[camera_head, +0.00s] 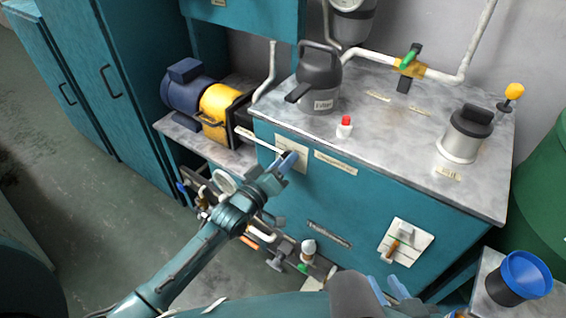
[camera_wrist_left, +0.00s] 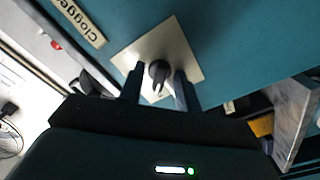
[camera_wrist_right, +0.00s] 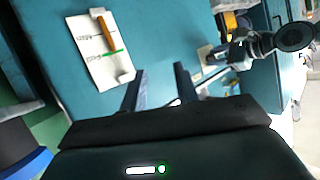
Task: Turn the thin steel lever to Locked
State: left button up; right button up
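My left gripper (camera_head: 287,161) is in front of a pale plate (camera_head: 291,146) at the left of the teal cabinet's front. In the left wrist view, its two fingers (camera_wrist_left: 157,88) are open, one on each side of a small dark lever or knob (camera_wrist_left: 159,73) on that plate. Contact cannot be told. A thin pale bar (camera_head: 255,139) shows left of this gripper in the head view; whether it belongs to the plate is unclear. My right gripper (camera_wrist_right: 156,85) is open and empty. A second plate (camera_head: 405,243) carries an orange handle (camera_wrist_right: 106,32) and a green strip (camera_wrist_right: 112,53).
A grey jug (camera_head: 318,80), a red-capped bottle (camera_head: 344,127) and a steel canister (camera_head: 464,135) stand on the cabinet top (camera_head: 395,135). A blue and yellow motor (camera_head: 190,90) sits at left. Valves and pipes (camera_head: 283,258) are low. A blue-rimmed bucket (camera_head: 524,278) stands lower right.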

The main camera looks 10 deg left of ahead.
pick_arm(q)
jog(key=c, duration=0.6)
jog(key=shift+c, duration=0.3)
jog(key=shift+m, duration=0.3)
jog(key=shift+a+m+p, duration=0.1)
jog(key=shift+m+p, duration=1.55)
jog(key=shift+m, duration=7.05)
